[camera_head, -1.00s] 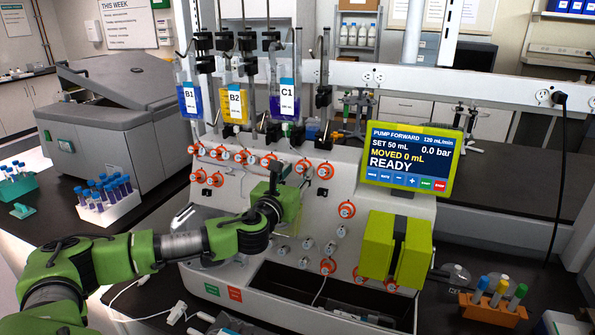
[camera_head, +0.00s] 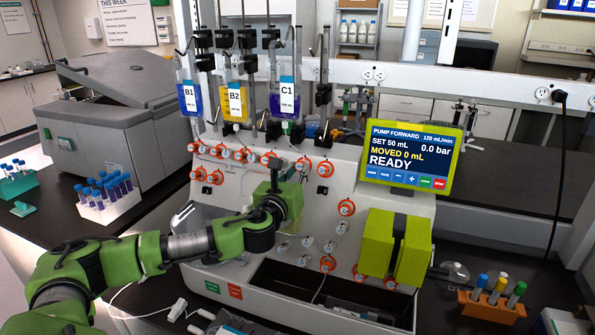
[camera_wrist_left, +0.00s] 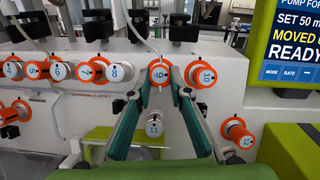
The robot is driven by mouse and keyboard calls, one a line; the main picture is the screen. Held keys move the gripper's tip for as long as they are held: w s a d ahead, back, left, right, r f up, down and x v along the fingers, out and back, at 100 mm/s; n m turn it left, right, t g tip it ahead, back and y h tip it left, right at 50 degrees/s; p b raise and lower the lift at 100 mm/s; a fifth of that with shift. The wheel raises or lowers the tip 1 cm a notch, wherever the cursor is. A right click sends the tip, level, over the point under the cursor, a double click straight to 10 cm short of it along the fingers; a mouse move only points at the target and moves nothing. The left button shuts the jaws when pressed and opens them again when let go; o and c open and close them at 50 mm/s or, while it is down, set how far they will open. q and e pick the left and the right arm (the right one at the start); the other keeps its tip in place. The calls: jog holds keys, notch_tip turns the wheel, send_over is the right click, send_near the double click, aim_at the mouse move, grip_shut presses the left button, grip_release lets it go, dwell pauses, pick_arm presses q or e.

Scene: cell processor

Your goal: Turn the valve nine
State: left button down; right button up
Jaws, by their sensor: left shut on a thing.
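Valve nine (camera_wrist_left: 160,75), a white knob with an orange collar, sits at the centre of the left wrist view on the cell processor's (camera_head: 325,200) white front panel. My left gripper (camera_wrist_left: 159,82) is shut on it, with one green-tipped finger on each side of the knob. In the head view my left gripper (camera_head: 283,188) reaches the panel from the left, and its own body hides valve nine there. My right gripper is not in view.
Valve 8 (camera_wrist_left: 114,73) and valve 10 (camera_wrist_left: 204,75) stand close on either side. The pump screen (camera_head: 408,152) reads READY. Bags B1 (camera_head: 190,97), B2 (camera_head: 235,101) and C1 (camera_head: 286,98) hang above. An orange tube rack (camera_head: 492,311) stands at lower right.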

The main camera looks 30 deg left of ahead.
pick_arm(q)
jog(key=n, duration=0.1)
jog(key=n+g+y+p, duration=0.1)
jog(key=n, duration=0.1)
jog(key=n+y, duration=0.1)
jog(key=n, duration=0.1)
jog(key=shift+w+d+r, duration=0.1)
jog(key=shift+d, duration=0.15)
jog(key=n+g+p, duration=0.1)
jog(key=n, duration=0.1)
jog(key=n+g+y+p, duration=0.1)
jog(key=n, duration=0.2)
jog(key=shift+d+r, duration=0.15)
jog(key=n+p, duration=0.1)
jog(key=n, duration=0.1)
jog(key=n+g+p, duration=0.1)
jog(key=n+p, duration=0.1)
jog(key=n+g+p, duration=0.1)
jog(key=n, duration=0.1)
jog(key=shift+w+r+y, duration=0.15)
jog(key=shift+r+y, duration=0.1)
jog(key=shift+y, duration=0.15)
jog(key=shift+n+g+p, duration=0.8)
jog(key=shift+n+p, duration=0.6)
jog(key=shift+n, duration=0.3)
jog(key=c, duration=1.9)
grip_release()
